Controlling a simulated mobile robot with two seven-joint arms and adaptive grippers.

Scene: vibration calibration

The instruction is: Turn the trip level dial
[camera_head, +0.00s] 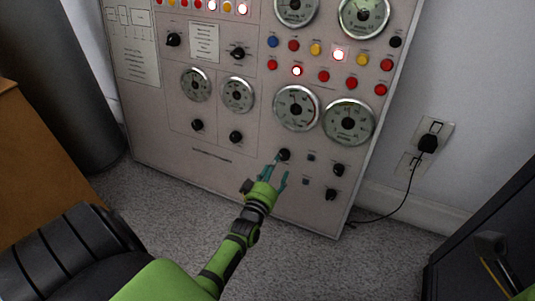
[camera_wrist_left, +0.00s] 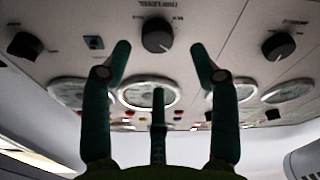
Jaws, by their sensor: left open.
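A grey control panel (camera_head: 225,155) with dials and gauges stands against the wall. A black round dial (camera_head: 284,155) sits low on it, below the large gauges. The same dial (camera_wrist_left: 157,35) is in the upper middle of the left wrist view, with a label above it that I cannot read surely. My left gripper (camera_head: 278,172) is open and empty, just in front of this dial. In the wrist view its fingers (camera_wrist_left: 160,60) spread to both sides of the dial, with a third finger below; contact cannot be told.
Round gauges (camera_head: 296,108) and coloured lamps (camera_head: 323,76) are above. A plugged cable (camera_head: 411,180) hangs at the right. Grey carpet (camera_head: 180,205) lies clear before the panel.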

